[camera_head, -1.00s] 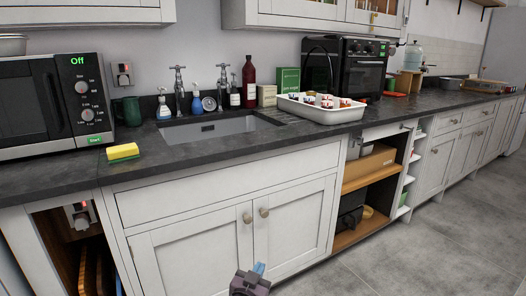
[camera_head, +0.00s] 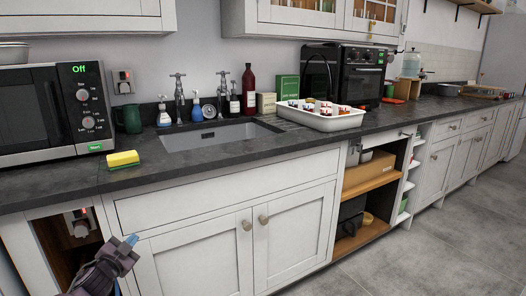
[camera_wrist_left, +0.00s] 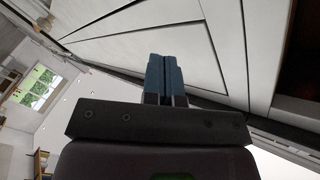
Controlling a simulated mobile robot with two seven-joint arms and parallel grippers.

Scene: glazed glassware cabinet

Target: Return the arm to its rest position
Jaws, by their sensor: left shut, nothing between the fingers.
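My left gripper (camera_head: 130,240) is low at the left in the head view, in front of the base cabinet below the sponge. Its blue fingers (camera_wrist_left: 165,78) are together in the left wrist view, shut with nothing between them. White cabinet panels show behind them in that view. The gripper appears apart from the cupboard front. The glazed wall cabinet (camera_head: 330,14) shows only its lower part at the top of the head view. My right gripper is not in view.
A black worktop (camera_head: 75,183) runs along the wall. It carries a microwave (camera_head: 50,110), a yellow sponge (camera_head: 123,159), a white tray (camera_head: 318,120) with several cups, and a black oven (camera_head: 355,72). An open shelf unit (camera_head: 368,185) stands below. Grey floor (camera_head: 440,245) at right is clear.

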